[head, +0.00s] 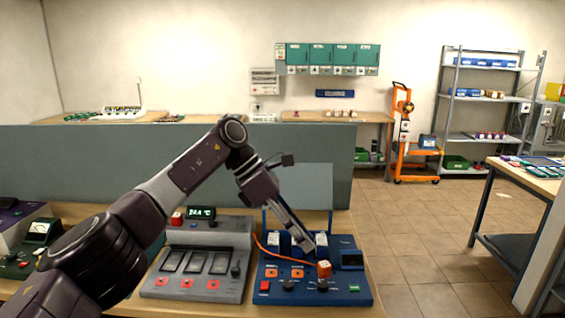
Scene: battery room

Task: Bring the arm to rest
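My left arm (150,205) reaches in from the lower left, over the bench. Its gripper (306,246) points down and right, with the fingertips over the back part of a blue device (318,290). I cannot tell whether the fingers touch the device or are open or shut. A small orange and white piece (324,269) shows on the device just below the fingertips. My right gripper is not in view.
A grey device with several slots (198,262) stands left of the blue one. A grey-green partition (90,165) runs behind the bench. An orange trolley (403,140) and metal shelves (485,98) stand at the back right. The tiled floor (420,235) is clear.

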